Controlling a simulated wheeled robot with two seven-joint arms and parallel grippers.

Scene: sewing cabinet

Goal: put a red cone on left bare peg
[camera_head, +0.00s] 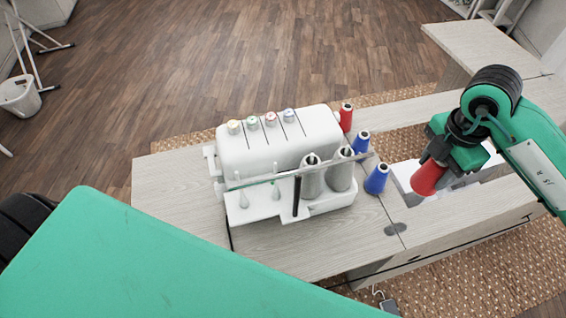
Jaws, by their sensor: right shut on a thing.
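My right gripper (431,163) is shut on a red cone (427,180) and holds it, tilted, to the right of the white serger (270,146). Two bare pegs stand on the serger's front left ledge: the left bare peg (242,196) and another bare peg (276,190) to its right. Two grey cones (311,180) (341,172) sit on the ledge to the right of these pegs. A second red cone (346,118) stands behind the serger's right end. My left gripper is out of view; only a large green part of mine fills the lower left.
Two blue cones (361,143) (376,179) stand right of the serger, between it and my held cone. A thin bar (290,175) and a dark upright post (297,197) cross the ledge. The cabinet top (165,185) is clear at left.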

